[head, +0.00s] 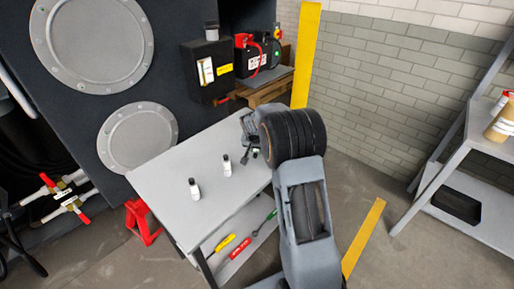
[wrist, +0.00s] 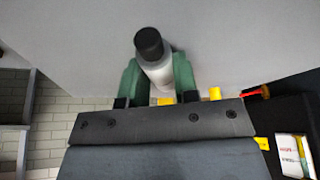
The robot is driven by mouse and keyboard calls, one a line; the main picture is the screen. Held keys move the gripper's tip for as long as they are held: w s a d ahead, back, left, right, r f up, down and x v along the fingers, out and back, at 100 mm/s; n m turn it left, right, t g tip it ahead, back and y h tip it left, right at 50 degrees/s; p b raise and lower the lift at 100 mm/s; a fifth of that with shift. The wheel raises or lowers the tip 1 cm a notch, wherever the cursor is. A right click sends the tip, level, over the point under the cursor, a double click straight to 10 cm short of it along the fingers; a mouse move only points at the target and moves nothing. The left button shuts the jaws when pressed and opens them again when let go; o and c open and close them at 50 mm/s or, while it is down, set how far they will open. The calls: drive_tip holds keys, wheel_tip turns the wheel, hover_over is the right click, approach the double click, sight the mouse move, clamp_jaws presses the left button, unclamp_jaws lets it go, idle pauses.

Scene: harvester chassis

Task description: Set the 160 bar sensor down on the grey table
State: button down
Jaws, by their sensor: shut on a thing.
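My gripper (head: 247,154) is over the right end of the grey table (head: 165,178), close above its top. In the wrist view the green fingers (wrist: 158,85) are shut on a white sensor with a black cap (wrist: 155,65). Its cap faces the camera, and no rating can be read on it. In the head view the held sensor is not clearly made out at the fingers. Two similar white, black-capped sensors show there, one left of centre (head: 194,188) and one beside my gripper (head: 227,165), both upright. Contact between the held sensor and the table cannot be told.
Red- and yellow-handled tools (head: 240,248) lie on the table's lower shelf. A black box (head: 208,72) with a similar capped item on top is behind. A yellow post (head: 305,55) stands behind the table. A grey rack (head: 470,165) is at the right. The table's front left is clear.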

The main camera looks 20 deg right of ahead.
drive_tip(key=shift+f, duration=0.2)
drive_tip(key=c, duration=0.8)
unclamp_jaws()
drive_tip(key=shift+r, duration=0.1)
drive_tip(key=v, duration=1.3)
drive_tip(key=shift+s+a+r, duration=0.1)
drive_tip(key=shift+s+r, duration=0.1)
drive_tip(key=shift+r, duration=0.15)
